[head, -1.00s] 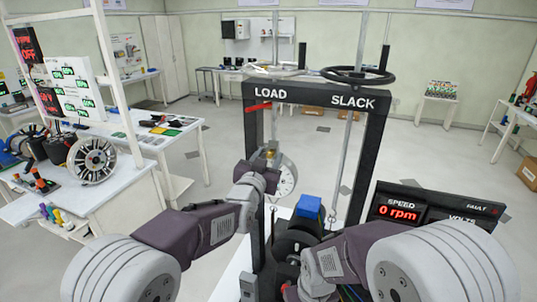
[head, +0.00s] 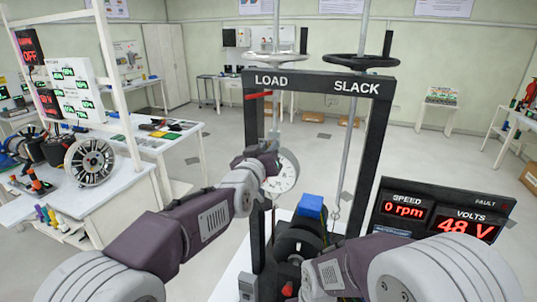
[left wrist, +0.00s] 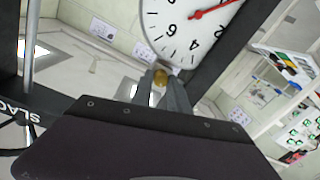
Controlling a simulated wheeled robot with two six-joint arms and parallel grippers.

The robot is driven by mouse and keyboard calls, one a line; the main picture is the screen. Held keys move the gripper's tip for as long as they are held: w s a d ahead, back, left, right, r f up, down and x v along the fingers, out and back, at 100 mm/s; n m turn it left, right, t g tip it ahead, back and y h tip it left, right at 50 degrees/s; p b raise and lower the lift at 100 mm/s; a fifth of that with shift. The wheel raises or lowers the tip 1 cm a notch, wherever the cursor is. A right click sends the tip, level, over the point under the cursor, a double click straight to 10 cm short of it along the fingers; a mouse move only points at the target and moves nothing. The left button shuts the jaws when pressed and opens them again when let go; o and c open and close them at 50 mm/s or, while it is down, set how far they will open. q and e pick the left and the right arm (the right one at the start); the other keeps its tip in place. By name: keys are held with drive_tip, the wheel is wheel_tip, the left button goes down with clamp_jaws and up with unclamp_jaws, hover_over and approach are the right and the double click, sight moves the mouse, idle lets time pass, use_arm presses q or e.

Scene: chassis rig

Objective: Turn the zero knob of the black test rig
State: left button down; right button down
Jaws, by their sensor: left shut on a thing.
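The black test rig (head: 376,125) is a tall frame marked LOAD and SLACK, with a white round dial (head: 285,172) hanging in its left half. In the left wrist view the dial (left wrist: 182,30) shows black numerals and a red pointer. The small brass zero knob (left wrist: 160,76) sits at the dial's rim. My left gripper (left wrist: 163,80) is shut on the knob, one finger on each side. In the head view my left gripper (head: 266,148) is at the dial's upper edge, and the knob is hidden there. My right arm enters at lower right; its gripper is not visible.
Two handwheels (head: 361,60) top the frame. A blue block (head: 310,206) sits on dark machinery below. A display panel (head: 440,212) reading 0 rpm and 48 V stands at right. A white bench (head: 100,185) with parts is at left.

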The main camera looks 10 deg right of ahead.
use_arm(q)
drive_tip(key=c, duration=1.5)
unclamp_jaws()
drive_tip(key=shift+o, duration=1.1)
drive_tip(key=shift+w+d+f, duration=0.1)
drive_tip(key=shift+w, duration=0.05)
drive_tip(key=b+v, duration=0.3)
drive_tip(key=v, duration=0.6)
drive_tip(key=shift+f, duration=0.1)
